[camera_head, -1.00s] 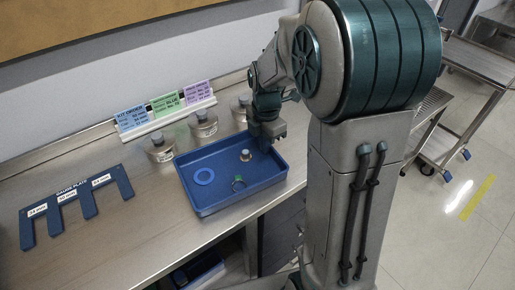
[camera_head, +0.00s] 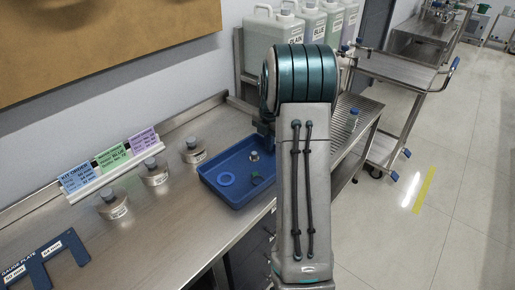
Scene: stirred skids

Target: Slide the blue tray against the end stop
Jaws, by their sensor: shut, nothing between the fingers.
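The blue tray (camera_head: 209,183) sits on the steel bench, right of the flasks, and holds a blue ring (camera_head: 227,179), a small metal piece with a pale top (camera_head: 254,156) and a small dark green item (camera_head: 256,177). My gripper (camera_head: 263,139) is shut, low at the tray's far right side. My arm hides part of it and the tray's right end, so contact with the tray is unclear. I cannot clearly make out the end stop; a raised dark strip (camera_head: 241,104) shows at the bench's far end. Any gap to the tray there is hard to judge.
Several capped metal flasks, including one nearest the tray (camera_head: 194,153), stand along the bench's back by the label cards (camera_head: 109,161). A blue gauge plate (camera_head: 45,262) lies at lower left. Large jugs (camera_head: 273,35) and a steel cart (camera_head: 400,70) stand beyond.

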